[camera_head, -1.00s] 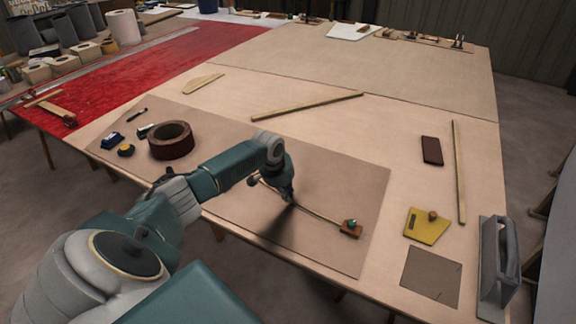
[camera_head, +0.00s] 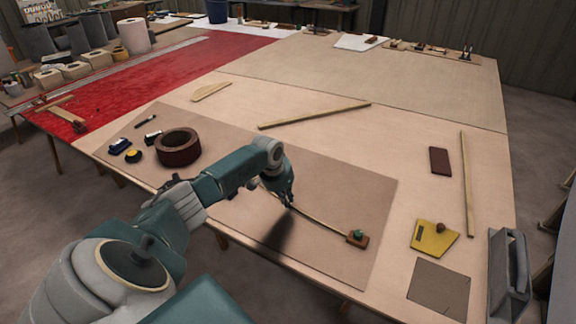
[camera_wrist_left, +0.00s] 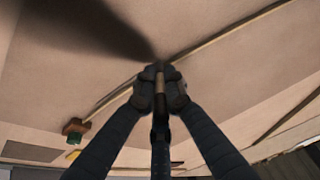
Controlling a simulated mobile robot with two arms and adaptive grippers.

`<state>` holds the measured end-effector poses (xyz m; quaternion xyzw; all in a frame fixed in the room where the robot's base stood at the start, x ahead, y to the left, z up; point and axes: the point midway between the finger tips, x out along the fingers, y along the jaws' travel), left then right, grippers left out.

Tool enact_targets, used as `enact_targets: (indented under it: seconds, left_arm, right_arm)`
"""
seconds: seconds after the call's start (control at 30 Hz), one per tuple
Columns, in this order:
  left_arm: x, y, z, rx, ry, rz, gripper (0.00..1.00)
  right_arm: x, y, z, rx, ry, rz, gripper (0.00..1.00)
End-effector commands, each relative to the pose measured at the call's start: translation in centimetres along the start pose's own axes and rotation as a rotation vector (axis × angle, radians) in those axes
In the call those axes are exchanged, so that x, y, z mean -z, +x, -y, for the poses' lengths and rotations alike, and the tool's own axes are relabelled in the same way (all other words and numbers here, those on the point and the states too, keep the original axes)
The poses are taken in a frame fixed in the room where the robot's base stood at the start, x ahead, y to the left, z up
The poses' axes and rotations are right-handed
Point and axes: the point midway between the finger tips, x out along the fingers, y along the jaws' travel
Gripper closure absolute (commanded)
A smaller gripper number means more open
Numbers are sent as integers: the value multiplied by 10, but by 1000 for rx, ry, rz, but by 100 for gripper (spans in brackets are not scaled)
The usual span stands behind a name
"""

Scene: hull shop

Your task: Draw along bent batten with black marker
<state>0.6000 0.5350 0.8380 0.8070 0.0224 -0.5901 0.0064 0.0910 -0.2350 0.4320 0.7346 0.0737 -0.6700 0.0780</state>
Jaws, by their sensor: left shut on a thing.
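The thin bent batten (camera_head: 324,221) lies on the brown sheet near the table's front edge. At its right end sits a brown block with a green knob (camera_head: 357,238); the batten's far left part is hidden behind my arm. My left gripper (camera_head: 288,203) is over the batten, pointing down. In the left wrist view the gripper (camera_wrist_left: 160,90) is shut on a slim marker (camera_wrist_left: 160,84), its tip close to the batten (camera_wrist_left: 225,32). I cannot tell whether the tip touches the sheet, and no drawn line is clear. My right gripper is out of view.
A dark brown ring (camera_head: 178,148) and several small items stand on the sheet's left part. A straight wooden strip (camera_head: 315,115) lies beyond the sheet. A yellow plate (camera_head: 434,238) and a grey handled tool (camera_head: 509,275) are at the right.

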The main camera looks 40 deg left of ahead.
Motion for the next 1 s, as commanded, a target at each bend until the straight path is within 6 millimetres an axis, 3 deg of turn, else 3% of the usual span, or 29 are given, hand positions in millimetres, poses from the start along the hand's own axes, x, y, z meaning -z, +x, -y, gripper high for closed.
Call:
enact_targets:
  seconds: [1.0]
  left_arm:
    - [-1,1,26,0,0,1,100]
  right_arm:
    - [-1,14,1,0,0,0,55]
